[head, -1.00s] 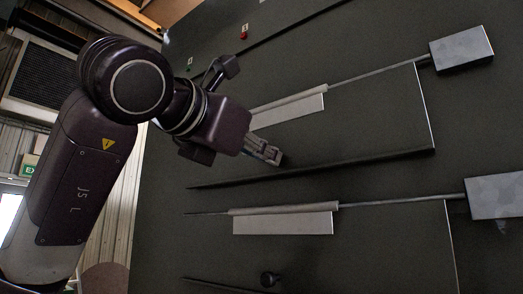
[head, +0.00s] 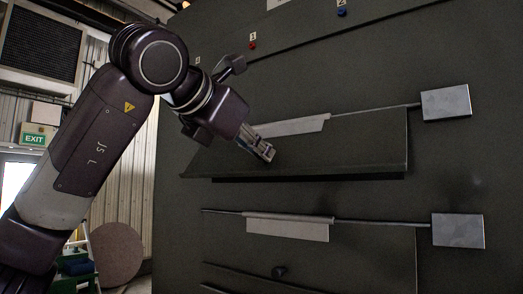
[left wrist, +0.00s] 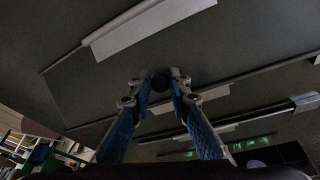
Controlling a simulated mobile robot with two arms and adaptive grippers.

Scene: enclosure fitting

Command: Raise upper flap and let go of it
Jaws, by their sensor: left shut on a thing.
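The upper flap (head: 350,147) is a dark panel hung below a rod, with a pale plate (head: 290,127) along its top. Its lower edge stands out a little from the wall, with a dark gap under it. My left gripper (head: 268,153) is at the front of this flap. In the left wrist view, its fingers (left wrist: 160,88) close on a small dark round knob (left wrist: 158,80) on the flap. The knob is hidden by the gripper in the head view. My right gripper is not in view.
A grey block (head: 446,103) sits at the right end of the upper rod. Below is a lower flap (head: 370,245) with its own knob (head: 279,271), pale plate (head: 288,230) and grey block (head: 458,231). Red (head: 252,44) and blue (head: 342,12) knobs are above.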

